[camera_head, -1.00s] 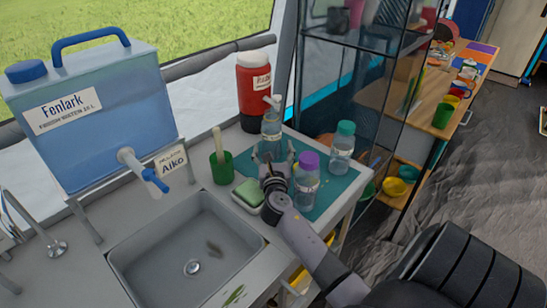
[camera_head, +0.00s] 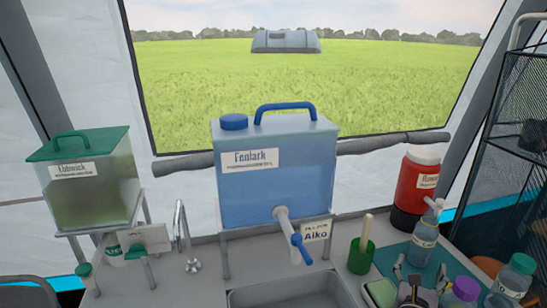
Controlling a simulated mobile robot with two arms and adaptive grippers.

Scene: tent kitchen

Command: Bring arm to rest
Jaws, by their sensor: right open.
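My right gripper (camera_head: 414,278) is low at the right of the head view, with its fingers apart. It is just in front of a clear bottle with a white pump top (camera_head: 425,238), which stands upright on a teal mat (camera_head: 388,258). I cannot tell whether the fingers touch the bottle. The rest of my right arm is below the picture. My left gripper is not in view.
A purple-capped bottle (camera_head: 461,294), a teal-capped bottle (camera_head: 511,282), a green cup (camera_head: 361,257) and a soap dish (camera_head: 381,293) crowd the gripper. A red jug (camera_head: 415,188), the sink (camera_head: 290,292), a blue water tank (camera_head: 275,175) and a green-lidded tank (camera_head: 90,180) are nearby.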

